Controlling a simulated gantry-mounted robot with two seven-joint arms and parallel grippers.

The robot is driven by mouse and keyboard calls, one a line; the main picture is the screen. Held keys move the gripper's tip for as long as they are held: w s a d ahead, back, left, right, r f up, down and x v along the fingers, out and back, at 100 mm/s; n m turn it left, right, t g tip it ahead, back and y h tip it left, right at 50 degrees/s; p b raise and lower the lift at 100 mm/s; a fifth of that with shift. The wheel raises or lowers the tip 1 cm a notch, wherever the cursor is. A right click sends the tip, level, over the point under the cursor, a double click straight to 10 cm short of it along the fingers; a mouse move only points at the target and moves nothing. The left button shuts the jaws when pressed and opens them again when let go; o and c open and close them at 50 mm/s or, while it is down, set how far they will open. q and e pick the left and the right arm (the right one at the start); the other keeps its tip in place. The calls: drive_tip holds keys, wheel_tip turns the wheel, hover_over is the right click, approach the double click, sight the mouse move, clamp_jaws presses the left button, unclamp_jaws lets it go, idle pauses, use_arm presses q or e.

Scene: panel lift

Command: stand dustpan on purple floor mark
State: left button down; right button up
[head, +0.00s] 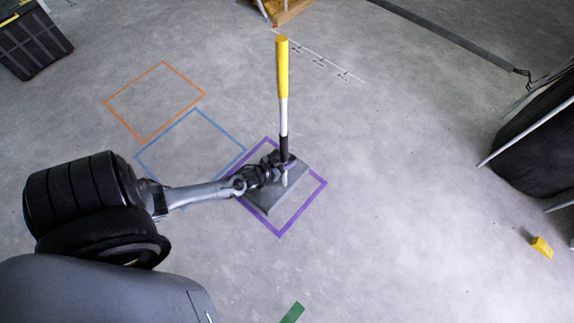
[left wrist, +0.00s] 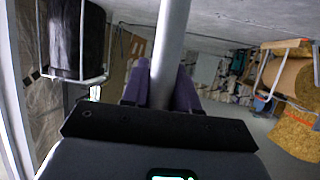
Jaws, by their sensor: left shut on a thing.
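The dustpan (head: 268,203) is a dark grey pan with a long upright handle (head: 282,75) that is yellow at the top, then white, then black. In the head view its pan overlaps the inside of the purple floor mark (head: 316,197), a square outline. I cannot tell whether the pan touches the floor. My left gripper (head: 284,165) is shut on the handle low down, above the pan. In the left wrist view the pole (left wrist: 170,50) stands between the two purple-padded fingers (left wrist: 160,95). My right gripper is not in view.
A blue square mark (head: 217,130) and an orange one (head: 184,76) lie to the upper left. A black crate (head: 32,42) stands at the top left. A small yellow object (head: 542,247) lies at the right near a black bag (head: 545,150). The floor right of the purple mark is clear.

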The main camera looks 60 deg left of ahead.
use_arm(q)
drive_tip(key=shift+f+b, duration=0.55)
drive_tip(key=shift+f, duration=0.55)
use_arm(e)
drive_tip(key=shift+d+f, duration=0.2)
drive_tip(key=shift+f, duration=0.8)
use_arm(q)
drive_tip(key=shift+f, duration=0.1)
drive_tip(key=c, duration=0.9)
unclamp_jaws()
drive_tip(key=shift+f, duration=0.1)
drive_tip(key=shift+o, duration=0.2)
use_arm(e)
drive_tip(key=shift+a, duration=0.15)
